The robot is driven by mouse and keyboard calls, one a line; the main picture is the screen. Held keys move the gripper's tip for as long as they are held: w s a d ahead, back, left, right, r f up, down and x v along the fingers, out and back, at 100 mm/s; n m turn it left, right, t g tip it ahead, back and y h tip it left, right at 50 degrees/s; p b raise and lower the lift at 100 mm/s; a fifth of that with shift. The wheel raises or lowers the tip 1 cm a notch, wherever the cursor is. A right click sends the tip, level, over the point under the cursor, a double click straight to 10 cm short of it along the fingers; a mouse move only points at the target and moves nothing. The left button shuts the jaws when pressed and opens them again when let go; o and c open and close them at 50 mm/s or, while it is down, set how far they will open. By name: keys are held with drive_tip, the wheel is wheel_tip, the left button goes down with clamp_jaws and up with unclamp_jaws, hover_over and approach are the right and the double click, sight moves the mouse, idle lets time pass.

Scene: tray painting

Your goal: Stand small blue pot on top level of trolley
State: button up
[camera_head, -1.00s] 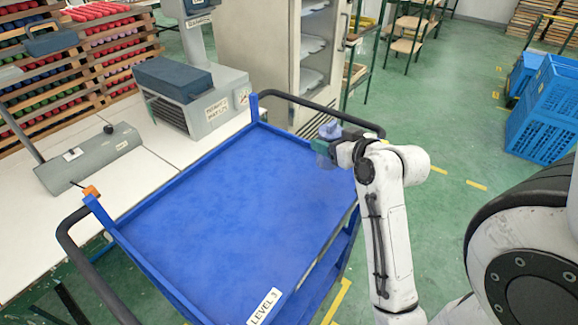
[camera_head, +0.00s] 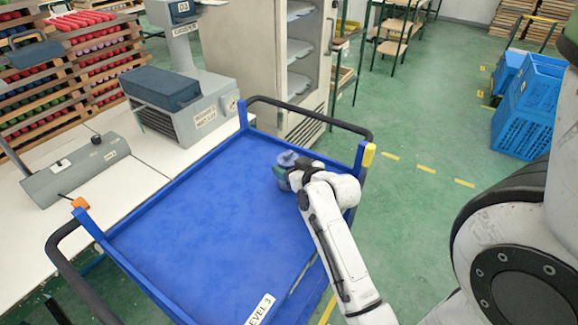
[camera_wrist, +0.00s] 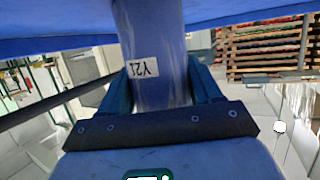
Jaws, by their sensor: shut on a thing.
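The small blue pot (camera_wrist: 158,38), with a white label reading "Y21", is between the two fingers of my gripper (camera_wrist: 162,84). The label is upside down in the wrist view. In the head view the pot (camera_head: 287,158) shows only partly, bluish-grey beside my gripper (camera_head: 286,177), over the far right part of the top level of the blue trolley (camera_head: 195,230). In the wrist view the pot's far end meets the blue trolley surface (camera_wrist: 60,42); I cannot tell whether it touches.
The trolley's top is otherwise empty, with a raised rim, corner posts and a dark handle (camera_head: 310,115) at the back. A white bench (camera_head: 125,180) with grey machines stands left. A fridge-like cabinet (camera_head: 250,60) stands behind. Blue crates (camera_head: 525,110) are at the right.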

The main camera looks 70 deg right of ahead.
drive_tip(key=shift+f, duration=0.1)
drive_tip(key=o, duration=1.5)
drive_tip(key=shift+r, duration=0.25)
drive_tip(key=b+v, duration=0.1)
drive_tip(key=v, duration=1.1)
drive_tip(key=shift+f, duration=0.1)
